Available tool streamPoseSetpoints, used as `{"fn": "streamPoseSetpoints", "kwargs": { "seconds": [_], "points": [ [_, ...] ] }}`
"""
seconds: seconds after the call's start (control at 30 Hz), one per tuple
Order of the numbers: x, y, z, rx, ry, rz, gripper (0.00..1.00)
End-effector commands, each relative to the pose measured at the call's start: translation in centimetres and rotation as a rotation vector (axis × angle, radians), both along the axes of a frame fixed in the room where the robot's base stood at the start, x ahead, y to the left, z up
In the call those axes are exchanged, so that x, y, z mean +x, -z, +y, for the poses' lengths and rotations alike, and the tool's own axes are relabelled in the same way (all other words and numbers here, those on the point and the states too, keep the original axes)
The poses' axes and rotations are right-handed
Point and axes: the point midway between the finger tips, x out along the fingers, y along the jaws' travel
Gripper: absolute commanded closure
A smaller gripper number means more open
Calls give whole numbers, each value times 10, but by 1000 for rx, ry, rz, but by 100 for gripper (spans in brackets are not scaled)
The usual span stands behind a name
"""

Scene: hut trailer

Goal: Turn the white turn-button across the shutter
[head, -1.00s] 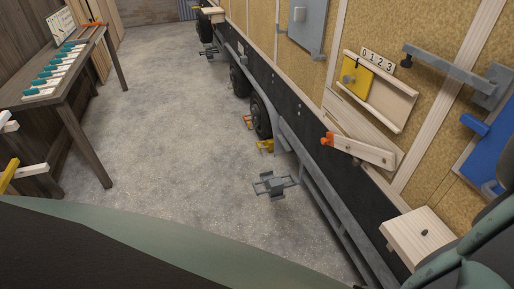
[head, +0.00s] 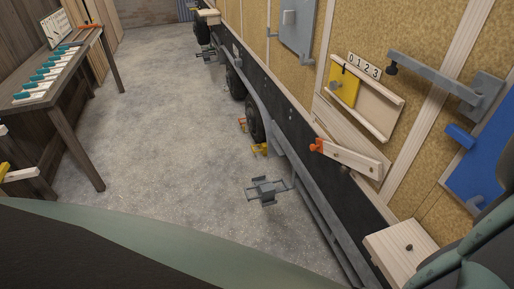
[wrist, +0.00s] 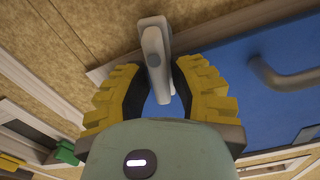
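The white turn-button (wrist: 157,58) is a pale, rounded bar in the wrist view, in front of the wall panel and the edge of the blue shutter (wrist: 255,70). My gripper (wrist: 159,78) has its two yellow-padded fingers on either side of the turn-button's lower end. The fingers are apart, with narrow gaps beside the button; contact is not clear. The blue shutter also shows at the right of the head view (head: 478,178). In that view the turn-button and my fingers are not visible; part of my arm covers the lower right corner.
A grey curved handle (wrist: 285,75) sits on the shutter, right of my gripper. In the head view, a grey bracket arm (head: 435,75), a yellow sliding panel (head: 343,88) and an orange-tipped wooden bar (head: 350,158) line the wall. A wooden shelf (head: 400,250) juts out below.

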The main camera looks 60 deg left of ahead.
Motion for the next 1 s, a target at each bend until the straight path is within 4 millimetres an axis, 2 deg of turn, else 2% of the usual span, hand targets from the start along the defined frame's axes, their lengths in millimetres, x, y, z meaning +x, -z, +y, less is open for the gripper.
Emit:
{"fn": "streamPoseSetpoints", "kwargs": {
  "seconds": [0.03, 0.2, 0.47, 0.8, 1.0],
  "points": [
    [0, 0, 0, 0, 1, 0, 85],
    [0, 0, 0, 0, 1, 0, 100],
    [0, 1, 0, -5, 1, 2, 100],
    [2, 1, 6, -231, 1, 67, 100],
    [2, 0, 6, -247, 1, 76, 100]
  ]
}}
